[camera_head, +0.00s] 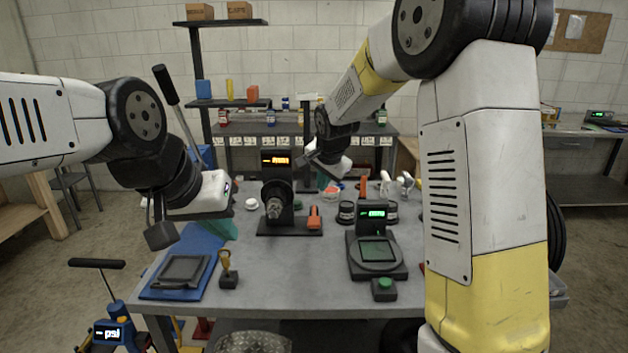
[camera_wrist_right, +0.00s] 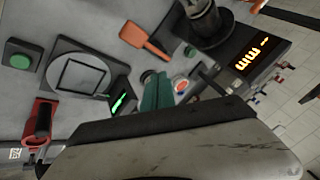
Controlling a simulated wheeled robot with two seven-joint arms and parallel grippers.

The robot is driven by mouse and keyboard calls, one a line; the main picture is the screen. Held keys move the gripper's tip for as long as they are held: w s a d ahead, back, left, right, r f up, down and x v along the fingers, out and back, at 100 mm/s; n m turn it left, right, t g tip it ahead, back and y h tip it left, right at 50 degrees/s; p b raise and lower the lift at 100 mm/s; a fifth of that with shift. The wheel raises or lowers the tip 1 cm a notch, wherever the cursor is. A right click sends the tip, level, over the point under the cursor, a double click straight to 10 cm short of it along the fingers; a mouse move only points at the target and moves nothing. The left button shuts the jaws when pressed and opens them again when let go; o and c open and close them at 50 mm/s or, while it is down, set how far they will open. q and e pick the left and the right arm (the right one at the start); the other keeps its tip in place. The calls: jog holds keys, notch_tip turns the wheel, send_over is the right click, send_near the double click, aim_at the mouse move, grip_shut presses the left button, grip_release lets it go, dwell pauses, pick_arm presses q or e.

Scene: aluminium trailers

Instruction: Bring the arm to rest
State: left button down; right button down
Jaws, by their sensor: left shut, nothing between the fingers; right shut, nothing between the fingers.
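My right arm comes in from the right in the head view and reaches over the table. Its gripper (camera_head: 312,160) is in the air above the back of the table, near a black device with an orange display (camera_head: 276,162). It is shut and holds nothing. My left gripper (camera_head: 161,234) hangs in the air over the table's left side, above a blue mat (camera_head: 150,292). It is also shut and empty. In the right wrist view, a pale body with a dark edge fills the lower part, and no fingertips can be made out.
The grey table (camera_head: 300,285) holds a scale with a green display (camera_head: 377,262), a green button (camera_head: 384,289), an orange-handled tool (camera_head: 314,218) and black jars. A dark tray (camera_head: 182,271) lies on the blue mat. A shelf (camera_head: 225,103) stands behind. The table's front middle is clear.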

jog(key=s+d+r+n, duration=0.1)
jog(key=s+d+r, duration=0.2)
jog(key=s, duration=0.3)
jog(key=s+d+r+n+y, duration=0.1)
jog(key=s+d+r+n, duration=0.15)
jog(key=s, duration=0.35)
jog(key=s+d+r, duration=0.3)
jog(key=s+d, duration=0.1)
jog(key=s, duration=0.2)
jog(key=s+d+f+n, duration=0.1)
jog(key=s+n, duration=0.3)
jog(key=s, duration=1)
jog(key=shift+s+d, duration=0.4)
jog(key=shift+d, duration=0.3)
jog(key=shift+n, duration=0.25)
